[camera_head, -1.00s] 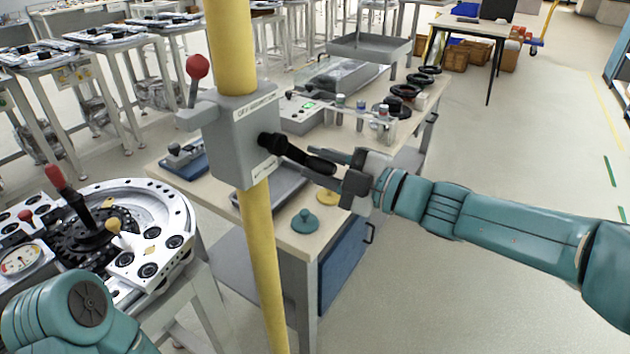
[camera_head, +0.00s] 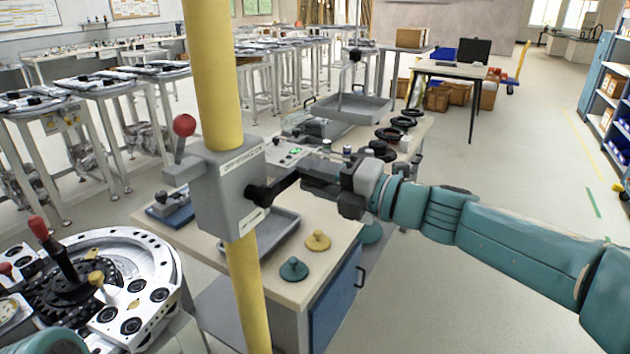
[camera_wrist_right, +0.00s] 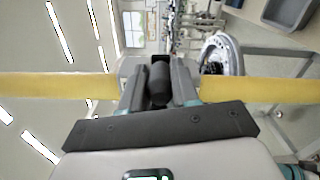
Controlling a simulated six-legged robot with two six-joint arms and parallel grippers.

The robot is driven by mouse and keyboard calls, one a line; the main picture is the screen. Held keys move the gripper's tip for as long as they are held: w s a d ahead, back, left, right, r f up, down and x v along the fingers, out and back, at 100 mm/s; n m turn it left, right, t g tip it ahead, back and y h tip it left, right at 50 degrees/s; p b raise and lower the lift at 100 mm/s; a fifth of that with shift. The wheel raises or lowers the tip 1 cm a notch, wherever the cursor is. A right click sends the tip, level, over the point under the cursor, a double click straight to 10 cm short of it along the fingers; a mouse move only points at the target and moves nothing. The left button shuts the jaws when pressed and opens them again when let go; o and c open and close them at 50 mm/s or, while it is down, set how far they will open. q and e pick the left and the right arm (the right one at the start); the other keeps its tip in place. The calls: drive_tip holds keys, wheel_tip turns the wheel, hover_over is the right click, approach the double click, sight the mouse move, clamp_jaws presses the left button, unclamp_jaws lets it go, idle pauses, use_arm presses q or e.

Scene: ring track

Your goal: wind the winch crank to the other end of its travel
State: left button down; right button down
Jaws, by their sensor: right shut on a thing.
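The winch is a grey box (camera_head: 228,185) clamped on a yellow post. Its black crank (camera_head: 274,187) comes out of the box's right side and points right and slightly up. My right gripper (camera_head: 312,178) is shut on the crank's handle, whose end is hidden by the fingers. In the right wrist view the dark crank handle (camera_wrist_right: 160,83) lies between the two fingers, with the post crossing behind. My left gripper is out of view; only a piece of my left arm shows at the bottom left.
A red-knobbed lever (camera_head: 184,126) stands on the box's left side. The yellow post (camera_head: 246,290) runs down in front of a workbench (camera_head: 325,262) carrying trays and knobs. A round machine table (camera_head: 165,262) is at the lower left. Open floor (camera_head: 500,190) lies to the right.

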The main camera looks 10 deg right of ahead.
drive_tip(key=shift+r, duration=0.3)
idle(0.4)
drive_tip(key=c, duration=0.9)
unclamp_jaws()
drive_tip(key=shift+s+a+r, duration=0.1)
drive_tip(key=shift+s, duration=0.1)
drive_tip(key=shift+w, duration=0.15)
drive_tip(key=b+v, duration=0.1)
drive_tip(key=v, duration=1.5)
